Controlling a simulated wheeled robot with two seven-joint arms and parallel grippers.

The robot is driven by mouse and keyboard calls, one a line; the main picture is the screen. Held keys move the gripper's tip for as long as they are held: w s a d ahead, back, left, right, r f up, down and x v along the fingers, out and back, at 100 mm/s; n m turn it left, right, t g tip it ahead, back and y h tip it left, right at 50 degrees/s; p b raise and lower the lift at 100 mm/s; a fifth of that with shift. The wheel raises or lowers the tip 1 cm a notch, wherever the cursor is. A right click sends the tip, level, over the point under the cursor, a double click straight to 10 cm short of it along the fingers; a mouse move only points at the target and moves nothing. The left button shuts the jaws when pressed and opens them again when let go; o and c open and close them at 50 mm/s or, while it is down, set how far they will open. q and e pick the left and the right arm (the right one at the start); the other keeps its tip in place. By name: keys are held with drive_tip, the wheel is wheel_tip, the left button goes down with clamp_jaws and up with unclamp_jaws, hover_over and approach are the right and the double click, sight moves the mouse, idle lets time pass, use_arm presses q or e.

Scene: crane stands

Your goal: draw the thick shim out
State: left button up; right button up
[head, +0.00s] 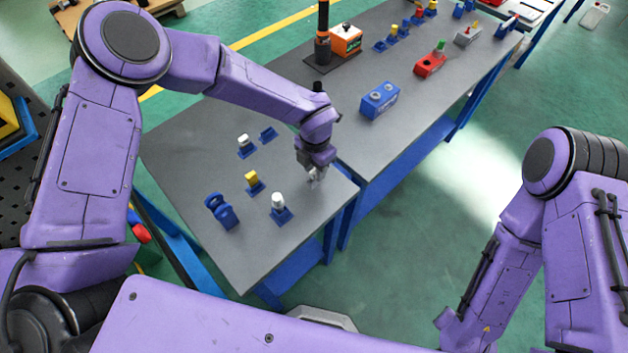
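My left gripper (316,178) hangs low over the right part of the near grey table (185,150). Its fingers are small and partly hidden by the wrist, so I cannot tell whether they are open, shut or hold anything. No piece can be made out clearly as the thick shim. Left of the gripper stand small blue holders, one with a white piece (278,200), one with a yellow piece (252,178) and another with a white piece (243,140). A blue slotted stand (222,211) is near the front edge. My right gripper is out of view.
An empty-looking blue holder (268,134) sits behind. On the adjoining far table are a blue block with two round tops (380,99), a red block (430,65), and an orange box (346,39) by a dark post (322,40). The near table's left part is clear.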

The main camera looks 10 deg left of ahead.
use_arm(q)
drive_tip(key=shift+w+f, duration=0.35)
drive_tip(key=shift+f, duration=0.05)
drive_tip(key=shift+s+r, duration=0.5)
drive_tip(key=shift+s, duration=0.15)
drive_tip(key=c, duration=0.4)
clamp_jaws()
drive_tip(key=shift+w, duration=0.1)
drive_tip(key=shift+w+d+r+p, duration=0.1)
drive_tip(key=shift+w+r+p, duration=0.1)
drive_tip(key=shift+p, duration=0.2)
drive_tip(key=shift+r, duration=0.25)
drive_tip(key=shift+s+r+p, duration=0.15)
drive_tip(key=shift+r+p, duration=2.3)
drive_tip(key=shift+r, duration=0.25)
